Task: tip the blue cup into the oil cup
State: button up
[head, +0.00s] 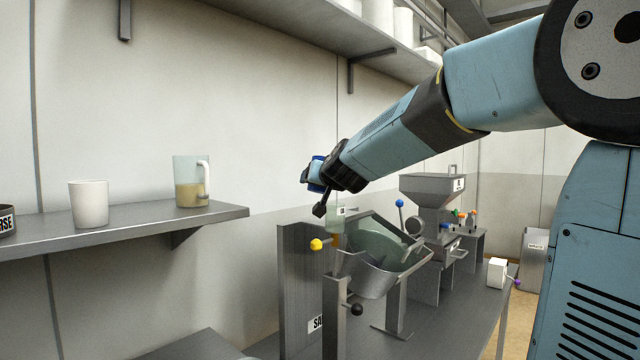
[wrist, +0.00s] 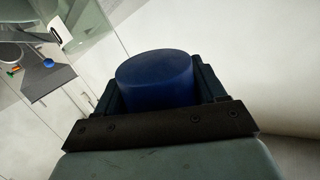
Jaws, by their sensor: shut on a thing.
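The blue cup (head: 316,171) is in my gripper (head: 311,176), held in the air above the metal machine. In the wrist view the blue cup (wrist: 158,80) sits between the two dark fingers of my gripper (wrist: 160,95); only a smooth blue round end and side show, and no contents can be seen. Below the gripper, a small clear vessel (head: 336,217) with an amber part under it stands at the machine's left side; it looks like the oil cup, but it is partly hidden. The blue cup is apart from it and higher. The cup's exact tilt is hard to tell.
A wall shelf (head: 130,226) at left bears a white cup (head: 89,204) and a clear jug (head: 191,184) with yellowish liquid.

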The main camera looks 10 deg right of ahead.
jog(key=shift+s+a+r+m+g+y, duration=0.1)
jog(key=shift+a+m+g+y, duration=0.1)
jog(key=shift+m+g, duration=0.2)
jog(key=shift+s+a+m+g+y, duration=0.1)
jog(key=shift+m+g+y, duration=0.1)
jog(key=shift+m+g, duration=0.15)
jog(key=shift+s+a+m+g+y, duration=0.25)
jog(key=shift+m+g+y, duration=0.2)
jog(key=shift+m, duration=0.3)
jog(key=shift+a+m+g+y, duration=0.25)
jog(key=shift+m+g+y, duration=0.2)
jog(key=shift+m+g, duration=0.3)
jog(key=shift+s+f+m+g+y, duration=0.1)
jog(key=shift+f+m+g+y, duration=0.3)
jog(key=shift+m+g+y, duration=0.4)
jog(key=shift+d+f+m+g+y, duration=0.15)
jog(key=shift+m+g+y, duration=0.15)
jog(key=shift+m+y, duration=0.3)
jog(key=shift+d+f+m+g+y, duration=0.15)
jog(key=shift+m+g+y, duration=0.1)
jog(key=shift+m+y, duration=0.35)
jog(key=shift+w+d+r+m+g+y, duration=0.15)
jog(key=shift+w+r+m+g+y, duration=0.3)
jog(key=shift+m, duration=0.2)
jog(key=shift+d+r+m+g+y, duration=0.25)
jog(key=shift+r+m+y, duration=0.1)
jog(key=shift+m+y, duration=0.1)
jog(key=shift+a, duration=0.1)
